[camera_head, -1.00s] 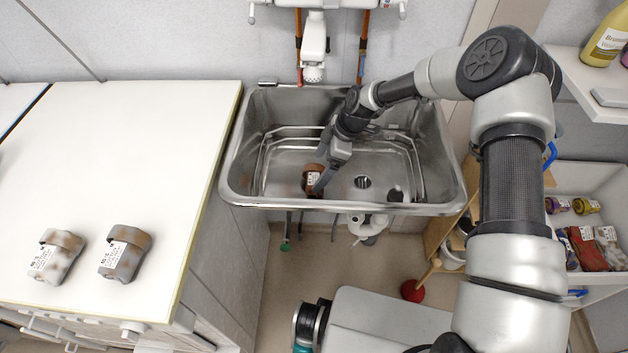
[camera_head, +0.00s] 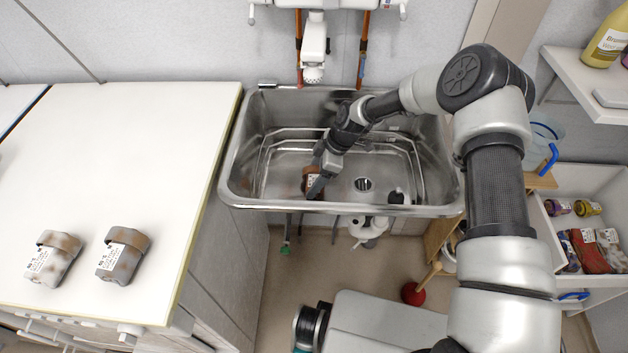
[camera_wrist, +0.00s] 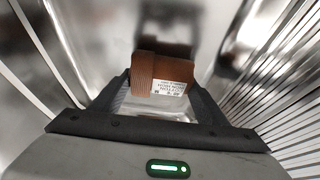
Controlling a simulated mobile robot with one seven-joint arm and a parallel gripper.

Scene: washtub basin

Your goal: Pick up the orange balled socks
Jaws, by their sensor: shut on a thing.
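The orange balled socks (camera_head: 310,184) are a brown-orange bundle with a white printed label, in the front left part of the metal basin (camera_head: 235,180). In the wrist view the socks (camera_wrist: 148,68) show between and just beyond the fingertips, label facing the camera. My gripper (camera_head: 317,180) reaches down into the basin and is shut on the socks. Its dark fingers (camera_wrist: 160,84) stand on either side of them in the wrist view. The gripper partly covers the socks in the head view. I cannot tell whether they touch the basin floor.
A wire rack (camera_head: 405,150) lines the basin, with a drain (camera_head: 363,184) right of the socks and a small dark object (camera_head: 396,197) beyond it. Two grey-brown labelled bundles (camera_head: 52,257) (camera_head: 123,255) sit on the white counter (camera_head: 130,150). An open drawer (camera_head: 545,235) of packages stands at right.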

